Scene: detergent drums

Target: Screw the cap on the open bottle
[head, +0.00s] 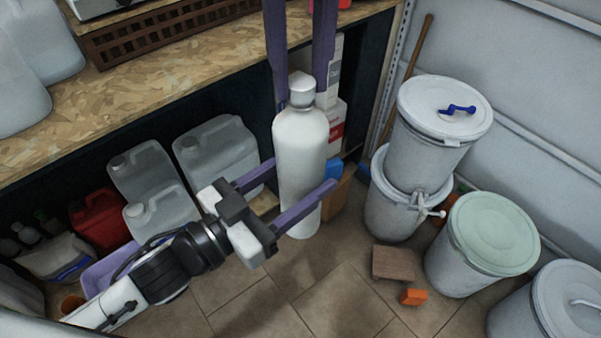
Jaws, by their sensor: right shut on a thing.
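A tall white bottle (300,150) stands upright in the middle of the head view, above the tiled floor. A pale grey cap (302,84) is at its top, over the neck; I cannot tell how tightly it sits.
A wooden shelf (160,75) with a brown crate (165,38) runs along the upper left. Clear jugs (215,150) and a red canister (100,220) are below it. Lidded white drums (430,150) stand at the right. A brown block (393,263) lies on the floor.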

